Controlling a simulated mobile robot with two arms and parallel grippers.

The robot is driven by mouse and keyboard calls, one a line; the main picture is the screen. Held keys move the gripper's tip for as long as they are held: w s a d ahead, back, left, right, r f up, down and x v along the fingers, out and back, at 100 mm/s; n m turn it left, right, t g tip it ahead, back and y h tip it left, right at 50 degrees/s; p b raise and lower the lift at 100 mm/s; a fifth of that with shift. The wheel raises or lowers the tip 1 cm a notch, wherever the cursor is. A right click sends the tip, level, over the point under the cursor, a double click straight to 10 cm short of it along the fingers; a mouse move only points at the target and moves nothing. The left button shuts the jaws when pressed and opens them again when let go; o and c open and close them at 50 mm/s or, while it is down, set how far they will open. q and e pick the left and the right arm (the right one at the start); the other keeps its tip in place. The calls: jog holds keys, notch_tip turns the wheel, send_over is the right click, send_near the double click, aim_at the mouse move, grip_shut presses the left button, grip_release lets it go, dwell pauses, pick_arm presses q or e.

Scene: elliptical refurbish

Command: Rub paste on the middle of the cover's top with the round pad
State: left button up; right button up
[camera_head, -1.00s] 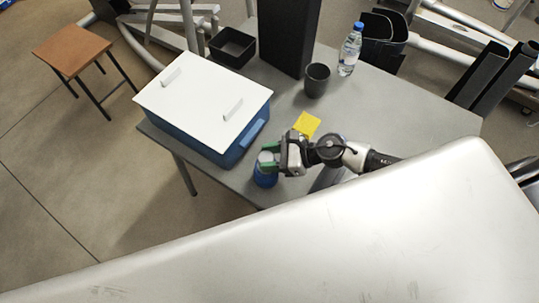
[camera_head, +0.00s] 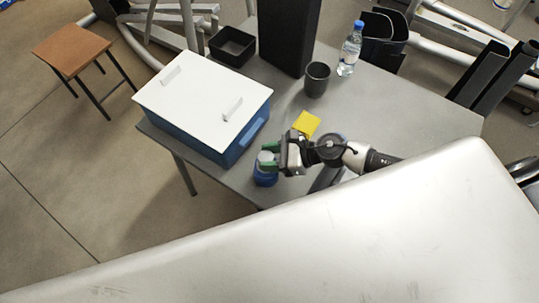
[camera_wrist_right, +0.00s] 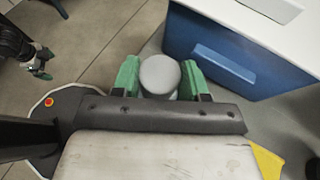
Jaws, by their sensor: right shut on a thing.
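My right gripper (camera_head: 267,157) is shut on the round pad (camera_head: 265,179), which has a grey round top and a blue lower part, at the table's front edge. In the right wrist view the grey top (camera_wrist_right: 160,76) sits between the green fingers; its underside is hidden. I cannot tell if it touches the table. A white flat cover (camera_head: 205,102) with two raised white strips lies on a blue box (camera_head: 243,146), left of the gripper. No paste is distinguishable on it. My left gripper (camera_wrist_right: 40,68) shows small at the left of the right wrist view, over the floor.
On the grey table (camera_head: 400,120) are a yellow square (camera_head: 307,123), a dark cup (camera_head: 317,80), a bottle (camera_head: 350,50), a black tray (camera_head: 232,47) and a tall black block (camera_head: 288,35). A large silver surface fills the foreground. A stool (camera_head: 72,50) stands far left.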

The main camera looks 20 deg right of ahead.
aim_at(270, 158)
jog(key=shift+s+f, duration=0.1)
dwell(0.5)
notch_tip(270, 158, up, 7)
jog(key=p, duration=0.6)
dwell(0.9)
